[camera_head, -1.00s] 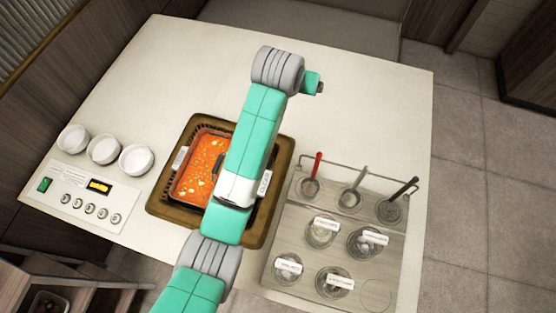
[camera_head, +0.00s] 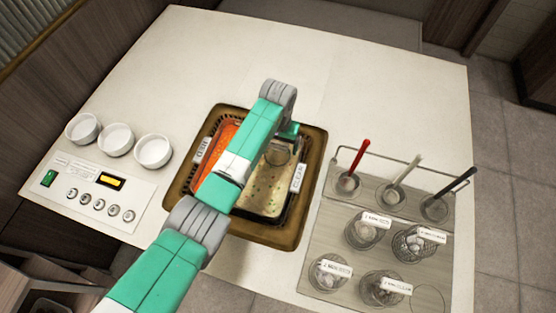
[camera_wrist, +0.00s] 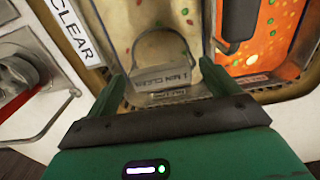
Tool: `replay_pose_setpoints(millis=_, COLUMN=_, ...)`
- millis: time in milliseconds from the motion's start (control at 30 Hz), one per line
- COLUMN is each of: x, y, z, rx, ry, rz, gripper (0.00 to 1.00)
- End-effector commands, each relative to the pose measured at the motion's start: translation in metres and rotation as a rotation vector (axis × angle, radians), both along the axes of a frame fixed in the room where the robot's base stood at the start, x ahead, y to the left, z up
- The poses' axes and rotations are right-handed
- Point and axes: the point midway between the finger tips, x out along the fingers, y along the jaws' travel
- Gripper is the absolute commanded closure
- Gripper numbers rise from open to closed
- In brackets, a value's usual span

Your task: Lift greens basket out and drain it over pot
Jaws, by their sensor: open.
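The pot (camera_head: 313,165) is sunk in the counter, split into a red broth half (camera_head: 226,137) and a pale clear broth half (camera_head: 262,196). A wire basket (camera_head: 279,152) sits in the clear half near its far end. In the wrist view, its label (camera_wrist: 165,84) appears upside down and seems to read "1 MIN GREENS", and its hoop (camera_wrist: 166,36) stands beyond. My gripper (camera_wrist: 163,69) is open, with one finger on either side of the label and a gap at each side. In the head view, my arm covers part of the pot and the fingertips are hidden.
A rack at right holds several labelled baskets (camera_head: 367,229) and three ladles, red (camera_head: 359,158), pale and black, standing upright beside the pot. One round well (camera_head: 428,298) is empty. Three white bowls (camera_head: 118,139) and a control panel (camera_head: 95,194) are at left. The far counter is clear.

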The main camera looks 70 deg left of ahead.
Motion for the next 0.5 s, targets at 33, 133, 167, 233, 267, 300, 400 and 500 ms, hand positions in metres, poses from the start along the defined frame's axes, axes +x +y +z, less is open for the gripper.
replay_pose_setpoints(millis=33, x=-0.002, y=0.0, z=-0.014, rx=-0.001, ry=0.002, rz=0.001, gripper=0.13)
replay_pose_setpoints(millis=133, x=-0.002, y=-0.001, z=-0.033, rx=-0.001, ry=0.002, rz=0.002, gripper=0.13)
replay_pose_setpoints(millis=167, x=-0.002, y=-0.001, z=-0.037, rx=-0.001, ry=0.002, rz=0.001, gripper=0.13)
replay_pose_setpoints(millis=233, x=-0.002, y=-0.001, z=-0.04, rx=0.001, ry=0.001, rz=0.001, gripper=0.13)
replay_pose_setpoints(millis=267, x=-0.001, y=-0.001, z=-0.04, rx=0.001, ry=0.001, rz=0.001, gripper=0.13)
replay_pose_setpoints(millis=300, x=-0.001, y=-0.001, z=-0.039, rx=0.001, ry=-0.001, rz=0.001, gripper=0.13)
replay_pose_setpoints(millis=400, x=-0.001, y=-0.001, z=-0.038, rx=0.0, ry=0.0, rz=0.001, gripper=0.15)
replay_pose_setpoints(millis=500, x=-0.001, y=-0.001, z=-0.038, rx=0.0, ry=0.0, rz=0.001, gripper=0.34)
